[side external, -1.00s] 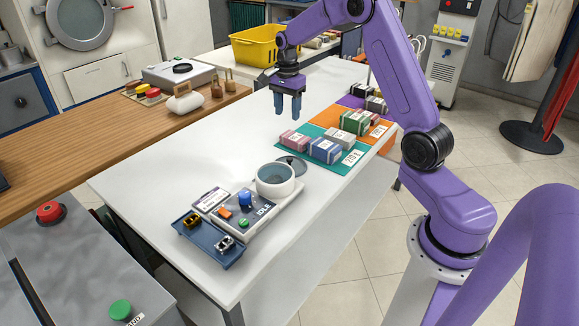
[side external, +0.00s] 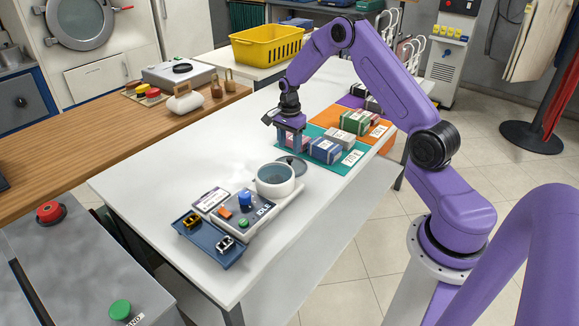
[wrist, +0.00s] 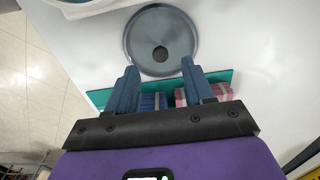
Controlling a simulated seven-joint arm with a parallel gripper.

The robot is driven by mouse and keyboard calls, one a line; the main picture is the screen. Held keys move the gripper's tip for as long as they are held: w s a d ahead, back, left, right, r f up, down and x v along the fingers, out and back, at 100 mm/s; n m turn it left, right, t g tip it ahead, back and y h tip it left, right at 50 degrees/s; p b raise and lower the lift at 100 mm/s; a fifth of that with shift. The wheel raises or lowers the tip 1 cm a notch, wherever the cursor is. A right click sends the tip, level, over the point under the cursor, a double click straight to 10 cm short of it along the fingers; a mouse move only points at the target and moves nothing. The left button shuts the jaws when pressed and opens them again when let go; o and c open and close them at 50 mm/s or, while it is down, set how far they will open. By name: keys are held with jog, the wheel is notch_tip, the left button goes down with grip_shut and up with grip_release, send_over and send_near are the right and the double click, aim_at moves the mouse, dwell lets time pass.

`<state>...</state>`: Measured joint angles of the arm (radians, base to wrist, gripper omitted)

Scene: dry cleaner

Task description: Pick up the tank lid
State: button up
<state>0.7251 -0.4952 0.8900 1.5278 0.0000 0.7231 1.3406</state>
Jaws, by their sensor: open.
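The tank lid (side external: 293,165) is a round dark grey disc lying on the white table, just behind the white round tank (side external: 275,180). In the wrist view the lid (wrist: 161,40) shows flat with a dark round knob at its middle. My gripper (side external: 290,150) is above the table near the lid, on its far side, pointing down. In the wrist view its blue fingers (wrist: 160,72) are apart, with nothing between them, and the lid lies ahead of the fingertips. The tank's opening is uncovered.
Bundled packs (side external: 325,150) stand on a green mat (side external: 345,168) close to my gripper, with an orange mat (side external: 383,141) beyond. A control panel (side external: 243,210) and a blue tray (side external: 207,240) are in front of the tank. The table's left side is clear.

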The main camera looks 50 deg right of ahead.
aim_at(290, 158)
notch_tip(290, 158, down, 5)
jog(key=shift+d+f, duration=0.1)
grip_shut()
dwell(0.3)
